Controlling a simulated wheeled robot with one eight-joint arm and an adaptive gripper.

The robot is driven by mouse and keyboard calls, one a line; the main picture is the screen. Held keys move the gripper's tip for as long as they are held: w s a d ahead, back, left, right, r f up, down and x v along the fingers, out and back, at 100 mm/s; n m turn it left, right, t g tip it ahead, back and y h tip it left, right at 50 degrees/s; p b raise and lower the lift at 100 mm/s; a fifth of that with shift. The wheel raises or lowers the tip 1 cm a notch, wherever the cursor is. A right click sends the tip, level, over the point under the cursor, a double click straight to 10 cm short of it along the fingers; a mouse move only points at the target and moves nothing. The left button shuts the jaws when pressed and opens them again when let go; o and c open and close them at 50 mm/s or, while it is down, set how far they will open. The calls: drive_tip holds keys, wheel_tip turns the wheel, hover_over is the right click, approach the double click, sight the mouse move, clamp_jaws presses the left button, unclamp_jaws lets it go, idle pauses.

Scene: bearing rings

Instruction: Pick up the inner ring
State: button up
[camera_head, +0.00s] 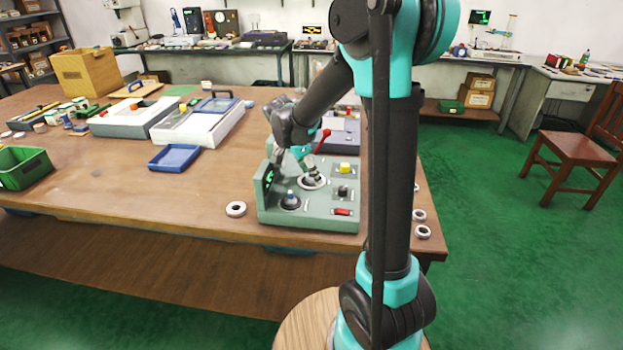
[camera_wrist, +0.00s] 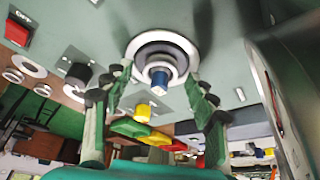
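In the head view, a grey-green bench fixture (camera_head: 273,213) stands near the table's front edge. My gripper (camera_head: 308,166) points down at its rear seat, largely hiding it. In the wrist view, a blue-tipped post (camera_wrist: 158,76) stands inside a pale and dark ring assembly (camera_wrist: 142,46) on the fixture panel. My gripper (camera_wrist: 160,86) is open, one finger on each side of the post, with no clear contact. I cannot tell which ring is the inner ring. A second blue-tipped post (camera_head: 290,197) with a dark base stands nearer the front. A loose ring (camera_head: 236,209) lies left of the fixture.
The fixture carries a yellow knob (camera_head: 345,167), a black knob (camera_head: 343,190) and a red switch (camera_head: 342,212) close to the gripper. More rings (camera_head: 423,232) lie at the right table edge.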

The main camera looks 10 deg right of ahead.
clamp_jaws()
